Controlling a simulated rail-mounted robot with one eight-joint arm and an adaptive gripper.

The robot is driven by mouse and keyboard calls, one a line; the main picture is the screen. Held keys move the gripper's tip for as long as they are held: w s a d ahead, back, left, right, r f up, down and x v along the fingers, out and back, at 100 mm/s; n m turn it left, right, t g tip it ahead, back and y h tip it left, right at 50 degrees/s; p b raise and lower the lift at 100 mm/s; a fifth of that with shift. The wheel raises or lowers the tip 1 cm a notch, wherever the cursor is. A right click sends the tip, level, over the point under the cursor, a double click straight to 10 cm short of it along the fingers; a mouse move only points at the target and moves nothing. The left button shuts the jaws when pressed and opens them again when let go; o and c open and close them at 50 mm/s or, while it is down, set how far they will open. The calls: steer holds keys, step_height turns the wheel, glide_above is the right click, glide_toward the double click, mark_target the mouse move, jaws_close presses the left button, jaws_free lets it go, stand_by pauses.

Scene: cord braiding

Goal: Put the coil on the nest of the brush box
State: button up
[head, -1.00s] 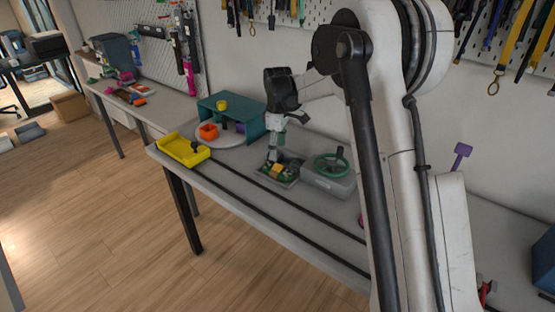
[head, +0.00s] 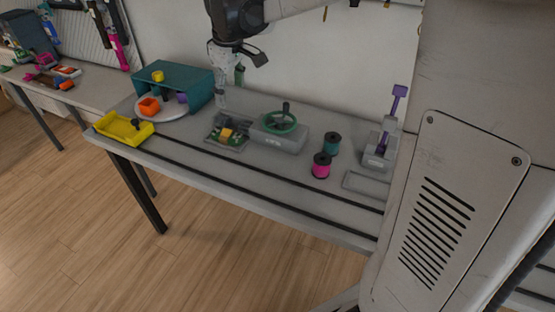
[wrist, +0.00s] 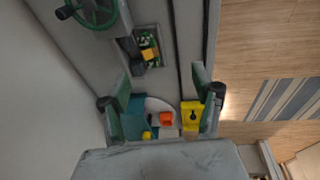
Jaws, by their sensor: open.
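My gripper (head: 229,88) is open and empty, its fingers pointing down above the bench. In the wrist view, its two green-grey fingers (wrist: 161,88) stand wide apart with nothing between them. Below, a shallow grey tray (head: 210,143) holds a green patterned piece, a yellow block (head: 226,133) and dark grey blocks. The yellow block also shows in the wrist view (wrist: 148,54). I cannot tell for sure which pieces are the coil, the brush box and its nest.
A grey box with a green handwheel (head: 280,122) stands right of the tray. A teal spool (head: 332,144) and magenta spool (head: 321,166) stand farther right. A teal shelter (head: 192,82), an orange piece (head: 149,106) on a round plate and a yellow tray (head: 112,126) are left.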

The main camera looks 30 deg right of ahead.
steer(key=s+f+m+t, duration=0.2)
steer(key=s+m+t, duration=0.2)
steer(key=s, duration=2.3)
steer(key=m, duration=0.3)
steer(key=shift+s+m+t, duration=0.3)
steer(key=shift+t, duration=0.1)
